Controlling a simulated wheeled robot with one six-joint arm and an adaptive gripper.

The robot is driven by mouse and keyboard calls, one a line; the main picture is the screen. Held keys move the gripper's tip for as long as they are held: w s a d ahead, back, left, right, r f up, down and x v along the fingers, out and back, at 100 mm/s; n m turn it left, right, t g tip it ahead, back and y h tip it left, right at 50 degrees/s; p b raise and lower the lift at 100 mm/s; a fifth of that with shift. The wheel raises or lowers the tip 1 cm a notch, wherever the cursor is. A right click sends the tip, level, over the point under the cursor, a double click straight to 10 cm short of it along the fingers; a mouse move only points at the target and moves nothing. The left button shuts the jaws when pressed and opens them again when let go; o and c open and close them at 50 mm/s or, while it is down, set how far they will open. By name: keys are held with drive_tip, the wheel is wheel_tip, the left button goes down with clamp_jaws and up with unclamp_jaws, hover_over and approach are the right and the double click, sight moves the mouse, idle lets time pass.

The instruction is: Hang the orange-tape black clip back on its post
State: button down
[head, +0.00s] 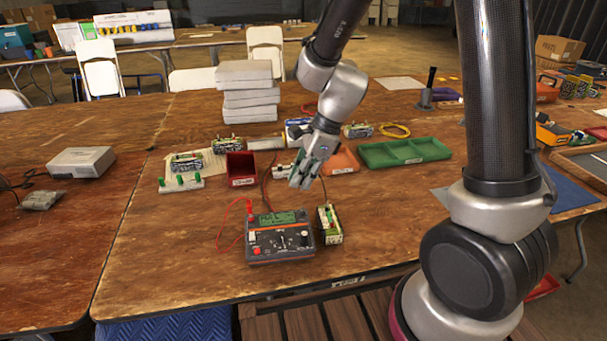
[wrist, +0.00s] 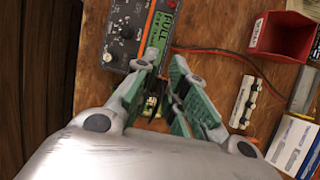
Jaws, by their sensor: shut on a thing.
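My gripper (head: 312,172) is above the table, behind the charger and its battery pack. In the wrist view its green-padded fingers (wrist: 168,75) close around a small dark piece (wrist: 155,98), which looks like the black clip. It is mostly hidden by the pads, and I cannot make out orange tape. The charger (head: 280,240) has a lit green screen, which reads FULL in the wrist view (wrist: 162,28). A battery pack (head: 329,224) stands against its right side. A white strip with small posts (wrist: 243,102) lies right of my fingers in the wrist view; I cannot tell which post belongs to the clip.
A red bin (head: 240,168), an orange tray (head: 342,161) and a green divided tray (head: 403,153) stand behind. A white rack with green pegs (head: 181,183) is at the left. Red leads run beside the charger. The table's left front is clear.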

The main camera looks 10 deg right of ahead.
drive_tip(key=shift+f, duration=0.1)
drive_tip(key=shift+f, duration=3.45)
drive_tip(key=shift+f, duration=0.2)
drive_tip(key=c, duration=1.4)
unclamp_jaws()
drive_tip(key=shift+o, duration=0.3)
drive_tip(key=shift+o, duration=0.9)
